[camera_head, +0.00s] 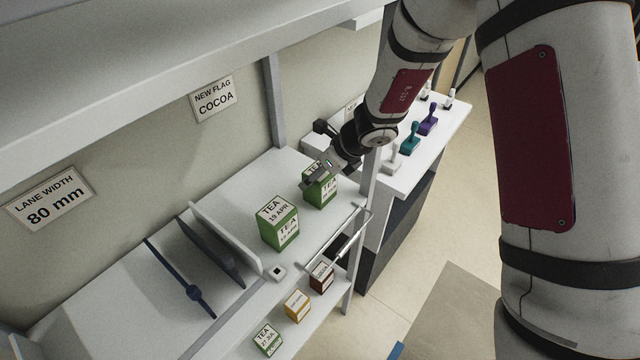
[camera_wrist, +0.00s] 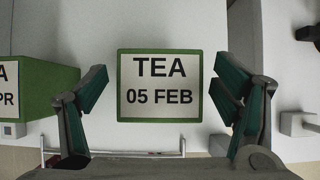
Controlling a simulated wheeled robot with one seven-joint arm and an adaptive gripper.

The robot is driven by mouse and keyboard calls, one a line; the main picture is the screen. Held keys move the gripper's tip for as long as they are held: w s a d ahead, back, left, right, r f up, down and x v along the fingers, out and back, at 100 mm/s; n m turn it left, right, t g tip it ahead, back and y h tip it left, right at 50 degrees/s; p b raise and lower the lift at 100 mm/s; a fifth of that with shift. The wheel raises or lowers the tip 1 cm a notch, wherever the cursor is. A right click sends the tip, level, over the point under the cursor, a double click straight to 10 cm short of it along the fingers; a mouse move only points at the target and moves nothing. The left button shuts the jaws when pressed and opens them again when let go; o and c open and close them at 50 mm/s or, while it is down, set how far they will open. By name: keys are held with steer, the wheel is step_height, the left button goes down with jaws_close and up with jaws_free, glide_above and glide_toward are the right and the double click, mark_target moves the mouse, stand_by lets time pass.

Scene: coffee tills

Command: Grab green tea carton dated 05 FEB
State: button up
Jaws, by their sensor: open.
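The green tea carton dated 05 FEB (camera_wrist: 160,112) is seen from above in the wrist view, its white label facing my camera. It also shows in the head view (camera_head: 322,192), partly hidden by my gripper. My gripper (camera_wrist: 162,98) is open, with one finger on each side of this carton. A gap shows between the carton and each finger in the wrist view. In the head view my gripper (camera_head: 318,172) is at the carton's top. A second green tea carton (camera_head: 279,230), dated 19 APR, stands to the left; its edge shows in the wrist view (camera_wrist: 45,90).
Small cartons, including a brown one (camera_head: 321,276), a yellow one (camera_head: 297,305) and a green-and-white one (camera_head: 267,340), stand on a lower front ledge. A wire rail (camera_head: 345,240) runs along the shelf front. A shelf post (camera_head: 274,100) stands behind. Stamps (camera_head: 410,137) stand on the right counter.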

steer(key=shift+x, duration=1.65)
steer(key=shift+c, duration=0.2)
steer(key=c, duration=1.2)
